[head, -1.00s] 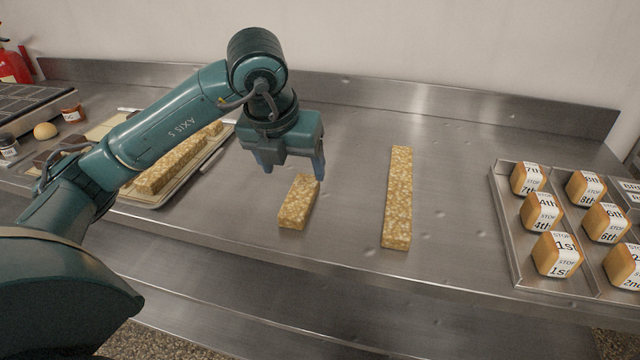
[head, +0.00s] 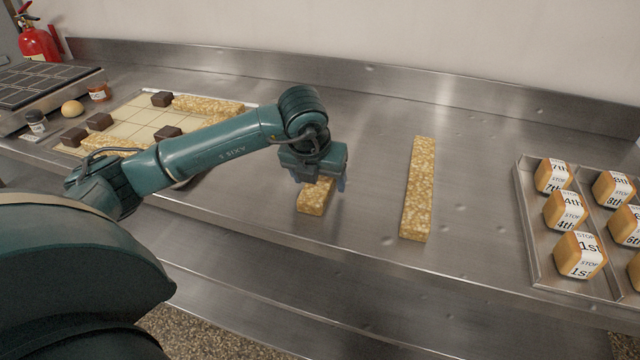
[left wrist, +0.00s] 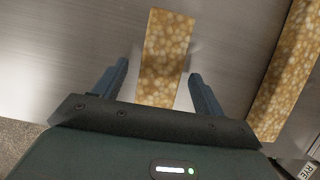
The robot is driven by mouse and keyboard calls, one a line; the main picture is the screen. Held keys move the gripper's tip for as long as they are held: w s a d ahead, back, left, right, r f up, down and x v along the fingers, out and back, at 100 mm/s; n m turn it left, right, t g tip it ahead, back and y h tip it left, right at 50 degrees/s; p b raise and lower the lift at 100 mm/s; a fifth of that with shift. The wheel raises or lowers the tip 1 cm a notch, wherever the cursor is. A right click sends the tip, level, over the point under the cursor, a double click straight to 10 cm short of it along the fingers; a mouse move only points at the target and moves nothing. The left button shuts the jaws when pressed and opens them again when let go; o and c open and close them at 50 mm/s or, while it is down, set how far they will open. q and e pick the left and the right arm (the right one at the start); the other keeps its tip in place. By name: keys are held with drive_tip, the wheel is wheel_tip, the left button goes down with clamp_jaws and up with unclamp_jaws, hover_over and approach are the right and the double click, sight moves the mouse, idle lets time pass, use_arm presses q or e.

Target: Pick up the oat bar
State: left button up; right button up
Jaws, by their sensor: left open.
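A short oat bar (head: 314,199) lies on the steel counter, partly hidden in the head view by my left gripper (head: 318,182). In the left wrist view the short bar (left wrist: 165,58) lies between the two fingers of the left gripper (left wrist: 158,88). The fingers are open, with a gap on each side of the bar. A longer oat bar (head: 418,188) lies apart to the right; part of it shows at the right in the left wrist view (left wrist: 290,75). My right gripper is not in view.
At the left a board (head: 140,117) holds more oat bars (head: 208,105) and dark brown blocks (head: 162,99). At the right a metal tray (head: 527,208) holds several labelled loaves (head: 578,254). The counter between the long bar and the tray is clear.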

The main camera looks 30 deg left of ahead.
use_arm(q)
drive_tip(key=shift+w+f, duration=0.1)
drive_tip(key=shift+f, duration=0.15)
drive_tip(key=shift+c, duration=0.3)
drive_tip(key=c, duration=1.1)
